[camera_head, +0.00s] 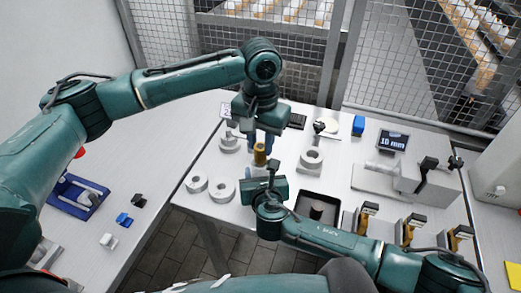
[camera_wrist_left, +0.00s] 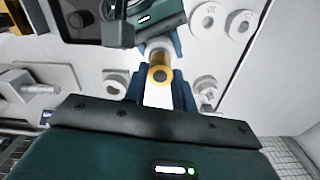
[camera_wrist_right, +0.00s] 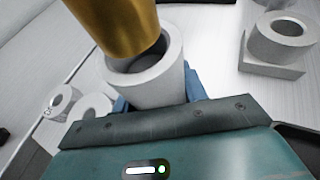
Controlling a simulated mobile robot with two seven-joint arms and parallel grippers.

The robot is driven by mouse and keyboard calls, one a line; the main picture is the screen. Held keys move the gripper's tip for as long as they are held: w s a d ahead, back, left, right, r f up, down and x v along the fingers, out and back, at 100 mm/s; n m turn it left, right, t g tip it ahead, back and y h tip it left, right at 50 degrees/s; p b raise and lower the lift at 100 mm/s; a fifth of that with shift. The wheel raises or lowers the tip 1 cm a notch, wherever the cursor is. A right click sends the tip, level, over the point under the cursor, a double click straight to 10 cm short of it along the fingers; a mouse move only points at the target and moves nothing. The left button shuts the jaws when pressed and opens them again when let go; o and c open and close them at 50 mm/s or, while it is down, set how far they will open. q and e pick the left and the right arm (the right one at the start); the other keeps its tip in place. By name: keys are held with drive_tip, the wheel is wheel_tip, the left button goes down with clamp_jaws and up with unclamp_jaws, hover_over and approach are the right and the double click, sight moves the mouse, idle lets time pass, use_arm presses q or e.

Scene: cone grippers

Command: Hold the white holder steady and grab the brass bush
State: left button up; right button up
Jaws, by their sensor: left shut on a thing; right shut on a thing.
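The brass bush (camera_head: 260,154) hangs below my left gripper (camera_head: 261,140), whose blue fingers are shut on it; its ring-shaped end (camera_wrist_left: 160,75) shows in the left wrist view. The white holder (camera_wrist_right: 148,82) is a thick upright ring with a dark bore, and my right gripper (camera_wrist_right: 158,97) is shut on it. In the right wrist view the bush (camera_wrist_right: 118,24) is over the holder's mouth, slightly tilted in the picture. Its lower end overlaps the far part of the bore; I cannot tell whether it is inside.
White rings (camera_head: 222,190) lie at the table's front left. A ring on a square base (camera_head: 311,159) stands right of the grippers. A black tray (camera_head: 317,208) is in front of it, close to my right arm. A vise-like fixture (camera_head: 402,178) and a 10 mm display (camera_head: 392,141) stand at right.

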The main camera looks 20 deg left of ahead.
sight(260, 146)
use_arm(q)
wheel_tip(260, 146, up, 7)
idle(0.3)
use_arm(e)
drive_tip(key=o, duration=1.1)
drive_tip(key=v, duration=1.2)
